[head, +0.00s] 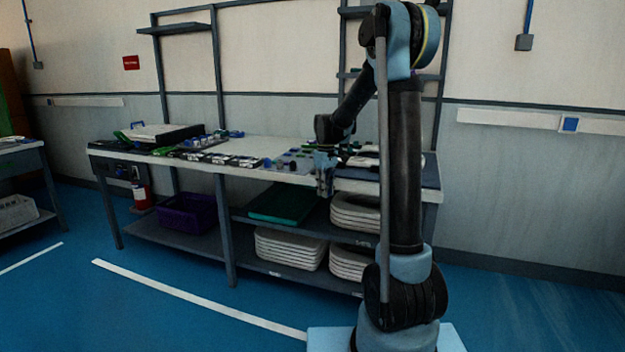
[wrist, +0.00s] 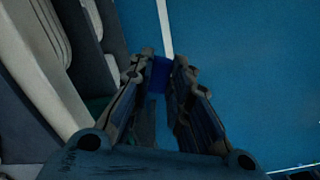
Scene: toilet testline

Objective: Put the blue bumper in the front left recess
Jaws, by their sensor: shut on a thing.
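My gripper (head: 325,188) points down in front of the workbench's front edge in the head view. In the wrist view my gripper (wrist: 165,62) is shut on the blue bumper (wrist: 160,76), a small dark blue piece between the fingertips, with floor beneath it. The bumper is too small to make out in the head view. The front left recess cannot be picked out in either view. A pale grey item (head: 293,161) with small blue and green parts lies on the bench left of my gripper.
The workbench (head: 250,146) carries several small dark and blue parts and a black case (head: 160,136). Blue floor (head: 150,310) in front is clear.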

